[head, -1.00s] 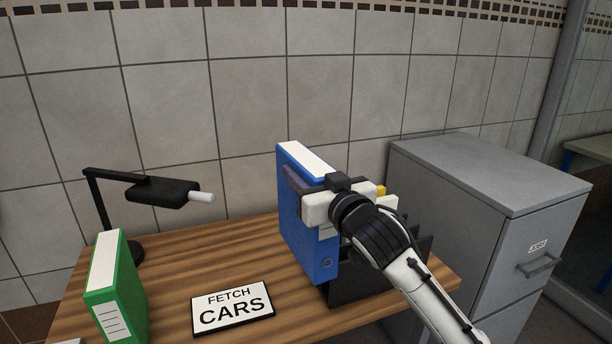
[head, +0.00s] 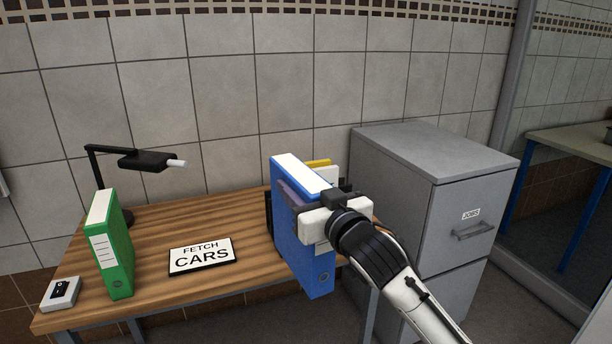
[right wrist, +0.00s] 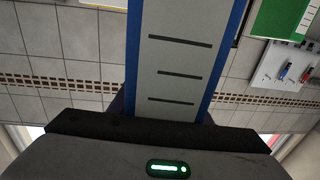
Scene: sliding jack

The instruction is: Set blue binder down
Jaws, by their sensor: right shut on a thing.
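The blue binder (head: 302,245) is upright in the head view, at the right front part of the wooden desk (head: 165,232). My right gripper (head: 308,208) is shut on it, with a finger across its upper left face. The binder's lower end reaches past the desk's front edge in the picture, and it appears held clear of the desk top. In the right wrist view the binder's pale lined label (right wrist: 178,70) with blue sides rises from between the jaws. My left gripper is not in view.
A green binder (head: 113,250) stands upright at the desk's left. A black lamp (head: 145,160) stands behind. A yellow-topped folder (head: 318,163) shows behind the blue binder. A grey filing cabinet (head: 470,200) stands right. A small grey box (head: 61,293) sits front left.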

